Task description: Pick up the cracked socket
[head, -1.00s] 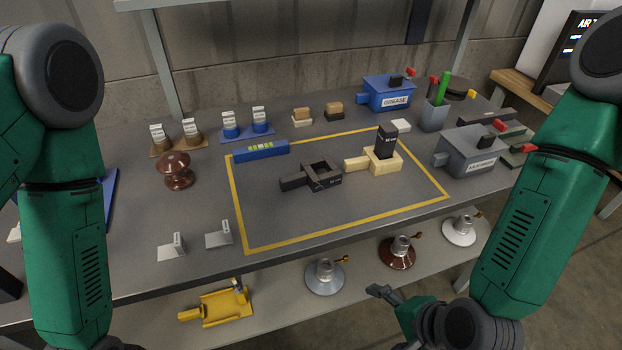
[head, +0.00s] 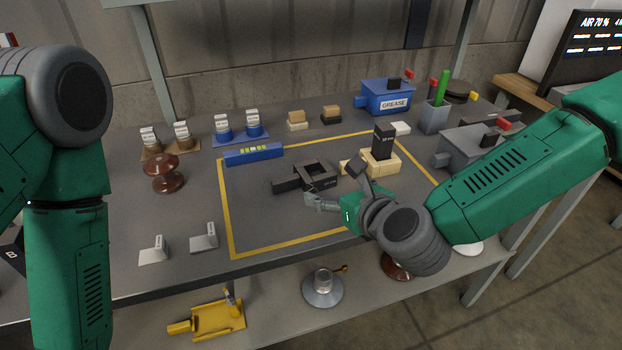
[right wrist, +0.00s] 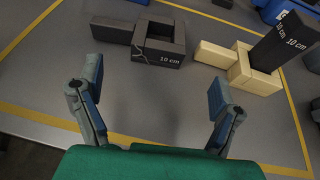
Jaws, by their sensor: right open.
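The cracked socket is a dark square block with an open middle and a handle to the left (head: 322,181). It lies on the table inside the yellow outline. In the right wrist view a pale crack line runs down the near wall of the cracked socket (right wrist: 157,58), beside a "10 cm" mark. My right gripper (head: 333,184) is open and empty, just on the near side of the socket. In the right wrist view the fingers of my right gripper (right wrist: 157,92) are spread, with bare table between them and the socket beyond. My left gripper is out of view.
A cream socket (head: 382,167) holding an upright black block (head: 383,141) stands just right of the cracked one. A blue level-like bar (head: 253,154) lies behind left. A grey box (head: 470,146) stands at right. Bare table lies in front within the yellow outline (head: 229,222).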

